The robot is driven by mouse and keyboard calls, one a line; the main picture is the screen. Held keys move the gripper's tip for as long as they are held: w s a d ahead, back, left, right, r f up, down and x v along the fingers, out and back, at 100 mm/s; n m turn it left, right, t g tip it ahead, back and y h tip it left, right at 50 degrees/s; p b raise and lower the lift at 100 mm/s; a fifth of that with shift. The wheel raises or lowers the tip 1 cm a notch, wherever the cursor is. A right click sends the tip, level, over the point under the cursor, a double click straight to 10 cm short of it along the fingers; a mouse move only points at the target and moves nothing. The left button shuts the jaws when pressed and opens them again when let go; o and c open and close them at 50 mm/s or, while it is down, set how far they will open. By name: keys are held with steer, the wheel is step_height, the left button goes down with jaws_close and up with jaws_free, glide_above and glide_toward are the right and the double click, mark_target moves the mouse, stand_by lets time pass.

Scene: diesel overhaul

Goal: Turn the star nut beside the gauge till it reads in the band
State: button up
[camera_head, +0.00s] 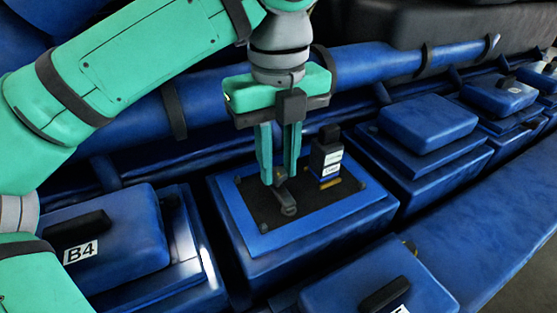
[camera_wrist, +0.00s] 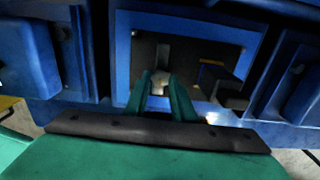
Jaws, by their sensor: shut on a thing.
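The star nut (camera_head: 286,197) is a small dark part on the black plate (camera_head: 262,205) of the middle blue block. It also shows in the wrist view (camera_wrist: 160,87) as a pale shape between my fingertips, partly hidden by them. My gripper (camera_head: 281,182) points down and is shut on the star nut; the fingers also show in the wrist view (camera_wrist: 162,92). The gauge (camera_head: 326,158) is a dark upright box with a white label, just right of the gripper on the same plate. Its reading is too small to make out.
A blue cover marked B4 (camera_head: 110,240) stands at left, and another blue cover (camera_head: 375,285) at front right. A blue pipe (camera_head: 370,65) runs behind the gripper. More blue covers (camera_head: 428,120) stand at right. The front of the black plate is clear.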

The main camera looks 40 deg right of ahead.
steer(key=m, duration=0.5)
steer(key=shift+m, duration=0.4)
steer(key=m, duration=0.5)
steer(key=shift+w+a, duration=0.1)
steer(key=shift+w, duration=0.05)
steer(key=m, duration=0.5)
steer(key=shift+m, duration=0.4)
steer(key=shift+w+m, duration=0.15)
steer(key=shift+m, duration=2.15)
steer(key=o, duration=1.1)
steer(key=shift+c, duration=0.2)
